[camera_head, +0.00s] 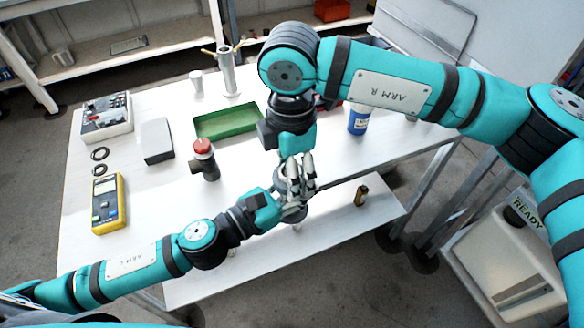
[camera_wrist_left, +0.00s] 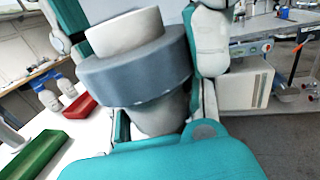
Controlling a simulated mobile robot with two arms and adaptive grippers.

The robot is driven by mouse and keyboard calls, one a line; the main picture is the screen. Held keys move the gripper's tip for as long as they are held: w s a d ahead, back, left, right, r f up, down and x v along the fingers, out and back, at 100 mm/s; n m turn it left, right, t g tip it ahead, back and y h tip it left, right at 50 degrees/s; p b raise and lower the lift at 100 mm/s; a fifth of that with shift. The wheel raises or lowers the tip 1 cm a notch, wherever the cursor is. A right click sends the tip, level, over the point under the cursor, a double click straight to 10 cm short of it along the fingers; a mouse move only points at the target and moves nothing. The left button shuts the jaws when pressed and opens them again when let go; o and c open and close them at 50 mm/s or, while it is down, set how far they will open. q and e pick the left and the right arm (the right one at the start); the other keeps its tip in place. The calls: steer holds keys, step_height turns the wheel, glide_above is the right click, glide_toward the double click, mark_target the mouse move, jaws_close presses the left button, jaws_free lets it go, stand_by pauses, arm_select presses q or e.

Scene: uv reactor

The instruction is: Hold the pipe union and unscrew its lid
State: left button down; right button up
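The pipe union (camera_wrist_left: 158,116) fills the middle of the left wrist view, pale grey with a wide darker grey ring-shaped lid (camera_wrist_left: 135,75) and a pale pipe end above it. My left gripper (camera_head: 291,207) is closed around its lower body, above the table's front edge. In the head view the union is mostly hidden by the fingers. My right gripper (camera_head: 301,178) comes down from above, its fingers on both sides of the lid. I cannot tell whether they press on it.
A dark pipe tee with a red cap (camera_head: 203,162), a green tray (camera_head: 228,122), a yellow meter (camera_head: 107,205) and a grey box (camera_head: 156,140) stand on the white table (camera_head: 240,180). A blue bottle (camera_head: 358,119) is at the right. A small brown cylinder (camera_head: 361,195) is on the lower shelf.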

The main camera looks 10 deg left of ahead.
steer(key=n, duration=0.4)
steer(key=shift+w+a, duration=0.1)
steer(key=n, duration=0.4)
steer(key=shift+a, duration=0.1)
steer(key=n, duration=0.6)
steer(key=shift+a+r+n, duration=0.1)
steer(key=shift+n, duration=0.3)
steer(key=n, duration=0.8)
steer(key=shift+a, duration=0.1)
steer(key=n, duration=1.1)
steer(key=shift+s, duration=0.2)
steer(key=n, duration=0.4)
steer(key=shift+n, duration=0.3)
steer(key=n, duration=0.4)
steer(key=shift+s, duration=0.1)
steer(key=n, duration=0.4)
steer(key=shift+d+r+n, duration=0.1)
steer(key=shift+d+n, duration=0.1)
steer(key=shift+n, duration=0.1)
steer(key=n, duration=0.6)
steer(key=shift+d, duration=0.1)
steer(key=n, duration=0.7)
steer(key=shift+n, duration=0.3)
